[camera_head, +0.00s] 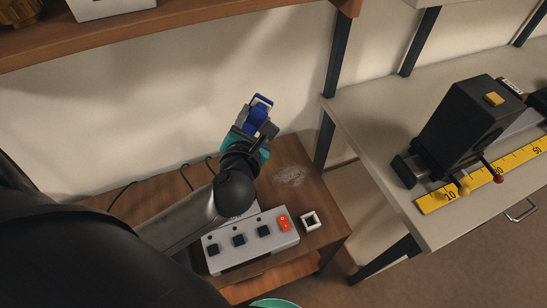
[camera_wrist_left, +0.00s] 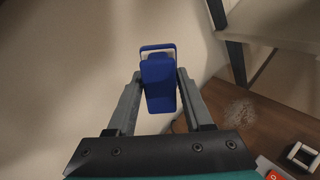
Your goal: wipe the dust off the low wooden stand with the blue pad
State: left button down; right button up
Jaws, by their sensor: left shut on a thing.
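The low wooden stand (camera_head: 323,208) is below the centre of the head view, with a pale patch of dust (camera_head: 291,175) near its back right. The dust also shows in the left wrist view (camera_wrist_left: 240,112). My left gripper (camera_head: 257,122) is shut on the blue pad (camera_head: 262,106), which has a loop handle. In the left wrist view the pad (camera_wrist_left: 160,85) sits between the two fingers, in front of the pale wall. The pad appears to be above the stand, up and left of the dust, and apart from it. My right gripper is not in view.
A grey box with black switches (camera_head: 252,238) and a red switch (camera_head: 284,223) lies on the stand's front part. A small white square frame (camera_head: 310,221) is beside it. A grey table (camera_head: 370,125) with a black device (camera_head: 465,125) and yellow ruler (camera_head: 482,177) stands right. A wooden shelf (camera_head: 200,28) hangs above.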

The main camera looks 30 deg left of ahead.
pick_arm(q)
jog(key=w+a+f+n+g, duration=0.2)
jog(key=a+f+n+g, duration=0.2)
jog(key=f+g, duration=0.25)
jog(key=w+a+f+n+g, duration=0.2)
jog(key=a+f+n+g, duration=0.3)
jog(key=f, duration=0.2)
jog(key=d+f+n+h+b, duration=0.1)
jog(key=d+f+b, duration=0.1)
jog(key=d+f, duration=0.2)
jog(key=d+f+n+g+h+b, duration=0.1)
jog(key=d+f+n+h+b, duration=0.1)
jog(key=d+f, duration=0.1)
jog(key=d+f+n+g+h+b, duration=0.1)
jog(key=d+f+n+h+b, duration=0.1)
jog(key=d+f, duration=0.2)
jog(key=shift+s+d+f+g, duration=0.1)
jog(key=shift+d+f+g, duration=0.2)
jog(key=shift+f, duration=0.6)
jog(key=shift+f+b, duration=0.55)
jog(key=shift+f, duration=0.35)
